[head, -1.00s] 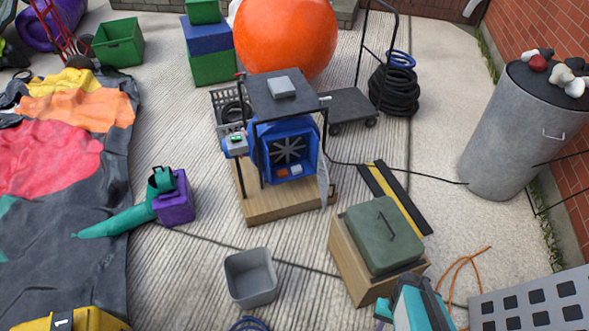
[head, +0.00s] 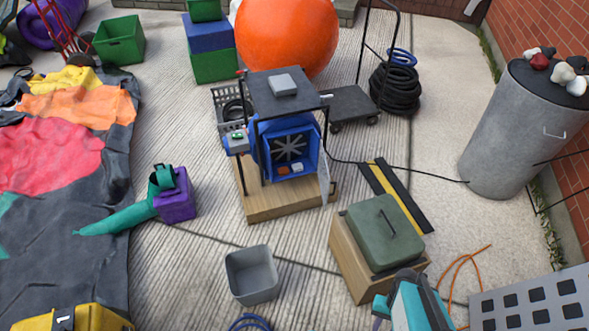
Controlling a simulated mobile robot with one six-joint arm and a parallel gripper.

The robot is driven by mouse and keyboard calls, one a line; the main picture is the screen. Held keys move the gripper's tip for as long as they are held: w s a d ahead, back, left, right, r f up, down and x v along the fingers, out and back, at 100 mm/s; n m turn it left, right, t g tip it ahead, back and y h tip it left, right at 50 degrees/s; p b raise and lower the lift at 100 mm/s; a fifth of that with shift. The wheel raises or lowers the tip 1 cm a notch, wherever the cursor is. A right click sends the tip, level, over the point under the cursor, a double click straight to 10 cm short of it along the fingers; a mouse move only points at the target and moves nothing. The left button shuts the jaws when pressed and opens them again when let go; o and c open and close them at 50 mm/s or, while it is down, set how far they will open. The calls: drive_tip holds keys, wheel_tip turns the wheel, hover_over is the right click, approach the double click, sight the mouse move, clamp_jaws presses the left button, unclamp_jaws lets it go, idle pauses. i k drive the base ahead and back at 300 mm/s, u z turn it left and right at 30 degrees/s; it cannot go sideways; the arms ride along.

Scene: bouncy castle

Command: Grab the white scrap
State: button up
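A small pale scrap (head: 297,168) lies beside an orange one (head: 283,171) inside the open front of the blue blower housing (head: 268,155), below its dark fan. Crumpled white lumps (head: 563,72) also lie with red and dark ones on the lid of the grey metal bin (head: 512,135) at the right. I cannot tell which of these is the white scrap. A teal and dark part, which looks like my arm, rises from the bottom edge in front of the wooden box. No gripper fingers can be made out.
The blower stands on a wooden base (head: 270,207) under a dark frame, its small door ajar at the right. A grey open bin (head: 252,275) and a green case (head: 384,233) on a wooden box stand in front. Cables cross the floor. Bare concrete lies left of the blower.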

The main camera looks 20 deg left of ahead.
sight(298, 167)
drive_tip(key=z, duration=0.45)
drive_tip(key=k, duration=0.15)
drive_tip(key=u, duration=2.8)
drive_tip(key=k, duration=0.6)
drive_tip(key=z, duration=0.25)
drive_tip(key=i, duration=1.2)
drive_tip(key=u, duration=0.25)
